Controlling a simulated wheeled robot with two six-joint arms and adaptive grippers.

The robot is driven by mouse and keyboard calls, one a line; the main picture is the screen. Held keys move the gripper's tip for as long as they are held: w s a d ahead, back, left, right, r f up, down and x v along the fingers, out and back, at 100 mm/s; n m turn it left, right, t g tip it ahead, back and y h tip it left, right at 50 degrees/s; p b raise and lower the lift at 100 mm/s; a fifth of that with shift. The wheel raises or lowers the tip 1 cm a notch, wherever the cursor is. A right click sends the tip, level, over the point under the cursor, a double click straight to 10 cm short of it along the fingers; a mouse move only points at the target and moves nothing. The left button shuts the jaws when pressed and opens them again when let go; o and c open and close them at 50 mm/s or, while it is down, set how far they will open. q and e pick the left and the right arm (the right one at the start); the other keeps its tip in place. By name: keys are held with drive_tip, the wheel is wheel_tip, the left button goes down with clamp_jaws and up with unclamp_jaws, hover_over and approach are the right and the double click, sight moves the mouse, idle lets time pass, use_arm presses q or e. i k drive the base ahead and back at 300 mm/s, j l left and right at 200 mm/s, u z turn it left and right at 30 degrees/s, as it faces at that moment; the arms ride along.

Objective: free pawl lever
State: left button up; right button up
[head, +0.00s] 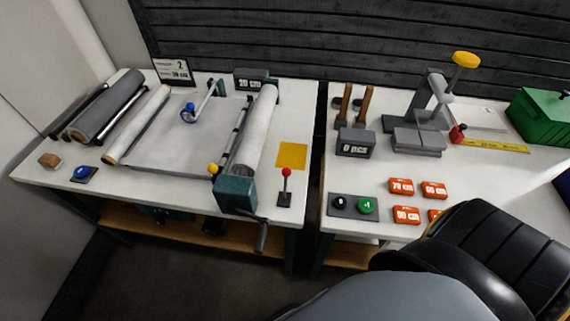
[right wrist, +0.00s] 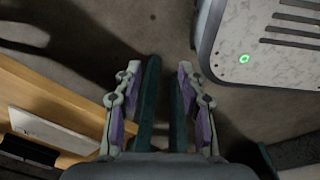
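On the left table, a winding frame holds a pale roll (head: 255,130) with a teal gear housing (head: 236,194) and a dark crank handle (head: 262,236) at its front end. A small yellow-knobbed lever (head: 213,169) stands beside the housing. A separate red-knobbed lever (head: 286,176) stands upright to its right. I cannot tell from its looks which one is the pawl lever. My right gripper (right wrist: 158,85) is open in the right wrist view, pointing down past the table edge, with dark teal posts showing between and beyond its fingers. Neither gripper shows in the head view.
A dark grey roll (head: 105,104) and a thinner pale roll (head: 137,124) lie at the left. A yellow square (head: 292,155) lies beside the winder. The right table holds a press (head: 430,106), orange blocks (head: 401,187) and a green box (head: 543,117). A gap separates the tables.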

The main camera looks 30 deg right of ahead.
sight(286, 172)
drive_tip(key=k+l, duration=0.25)
drive_tip(key=k, duration=0.15)
drive_tip(key=k+l+z, duration=0.15)
drive_tip(key=k, duration=0.3)
drive_tip(key=i+j, duration=0.15)
drive_tip(key=i, duration=0.35)
